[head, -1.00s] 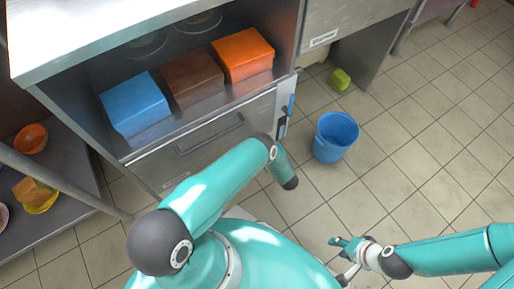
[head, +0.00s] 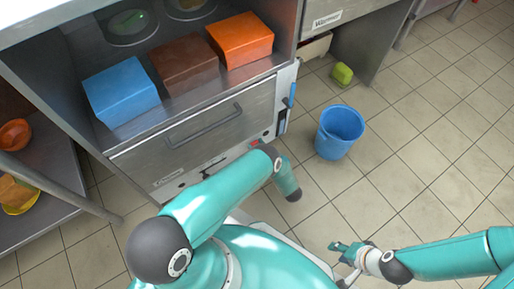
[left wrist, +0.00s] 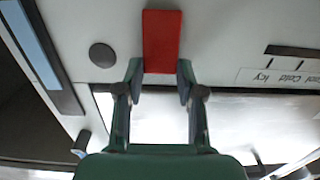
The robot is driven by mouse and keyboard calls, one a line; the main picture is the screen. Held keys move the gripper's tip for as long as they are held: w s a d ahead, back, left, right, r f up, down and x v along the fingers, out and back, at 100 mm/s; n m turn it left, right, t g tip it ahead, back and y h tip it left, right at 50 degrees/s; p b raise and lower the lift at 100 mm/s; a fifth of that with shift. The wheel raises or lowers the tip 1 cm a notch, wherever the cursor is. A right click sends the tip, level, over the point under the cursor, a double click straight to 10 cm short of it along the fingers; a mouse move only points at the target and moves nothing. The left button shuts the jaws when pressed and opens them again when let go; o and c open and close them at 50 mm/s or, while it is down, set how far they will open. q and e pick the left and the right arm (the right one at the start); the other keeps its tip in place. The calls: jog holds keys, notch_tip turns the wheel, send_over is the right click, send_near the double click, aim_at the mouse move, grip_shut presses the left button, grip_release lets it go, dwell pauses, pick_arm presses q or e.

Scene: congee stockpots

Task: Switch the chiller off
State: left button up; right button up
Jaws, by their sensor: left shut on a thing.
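The chiller (head: 222,128) is the steel unit with a drawer-like front and a long handle, below a shelf in the head view. Its lower panel carries a small red switch, seen large as a red block (left wrist: 162,40) in the left wrist view. My left gripper (left wrist: 159,78) has one finger on each side of the red switch and is shut on it. In the head view my left gripper is hidden behind my arm. My right gripper (head: 343,252) is over the floor, away from the chiller; its jaws are too small to judge.
Blue (head: 122,92), brown (head: 184,64) and orange (head: 240,40) boxes stand on the shelf above the chiller. A blue bucket (head: 339,132) stands on the floor to the right. A dark round knob (left wrist: 102,55) and a Cool/Cold/Icy label (left wrist: 280,77) flank the switch.

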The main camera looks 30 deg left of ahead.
pick_arm(q)
jog(key=shift+w+d, duration=0.1)
jog(key=shift+w, duration=0.05)
jog(key=o, duration=1.1)
jog(key=shift+o, duration=0.2)
jog(key=v, duration=1.2)
